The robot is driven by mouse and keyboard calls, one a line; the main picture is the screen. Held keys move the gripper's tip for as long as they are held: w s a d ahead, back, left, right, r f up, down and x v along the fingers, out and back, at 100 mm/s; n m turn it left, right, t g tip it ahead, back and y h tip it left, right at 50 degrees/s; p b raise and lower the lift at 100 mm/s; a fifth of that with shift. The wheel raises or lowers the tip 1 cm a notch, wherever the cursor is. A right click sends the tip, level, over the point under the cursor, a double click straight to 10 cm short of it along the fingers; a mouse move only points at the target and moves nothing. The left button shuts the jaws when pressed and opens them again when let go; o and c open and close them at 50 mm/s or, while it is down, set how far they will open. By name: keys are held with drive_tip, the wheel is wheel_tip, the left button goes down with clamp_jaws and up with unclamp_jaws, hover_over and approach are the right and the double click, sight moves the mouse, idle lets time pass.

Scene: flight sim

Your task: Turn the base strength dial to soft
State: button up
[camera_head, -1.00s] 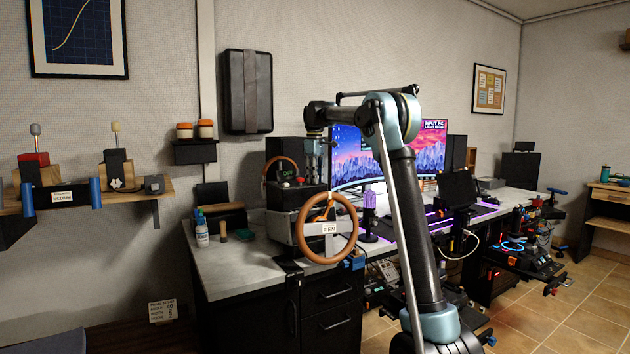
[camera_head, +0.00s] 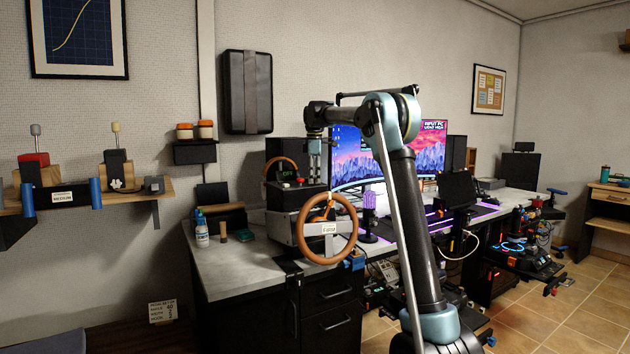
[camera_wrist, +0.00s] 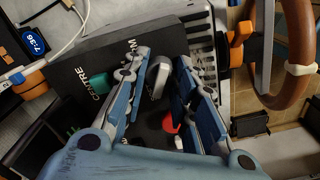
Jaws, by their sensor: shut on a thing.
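The wheel base (camera_head: 283,198) is a dark box on the desk's near end, with an orange-brown steering wheel (camera_head: 301,248) on its front. A small white label (camera_head: 328,228) sits at the wheel's hub; its print is too small to read surely. My gripper (camera_head: 314,178) points down onto the base's top. In the wrist view, a grey elongated dial (camera_wrist: 158,80) stands between my two blue-grey fingers (camera_wrist: 160,82), which are shut on it. The fingers partly cover the markings around it, so its setting is unclear.
On the base's top are a green button (camera_wrist: 98,83) near the word CENTRE and a red button (camera_wrist: 168,123). A monitor (camera_head: 362,155) stands behind.

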drive_tip(key=shift+w+d, duration=0.15)
drive_tip(key=shift+w, duration=0.1)
drive_tip(key=o, duration=1.1)
drive_tip(key=shift+f, duration=0.1)
drive_tip(key=shift+s, duration=0.1)
wheel_tip(320, 180, up, 12)
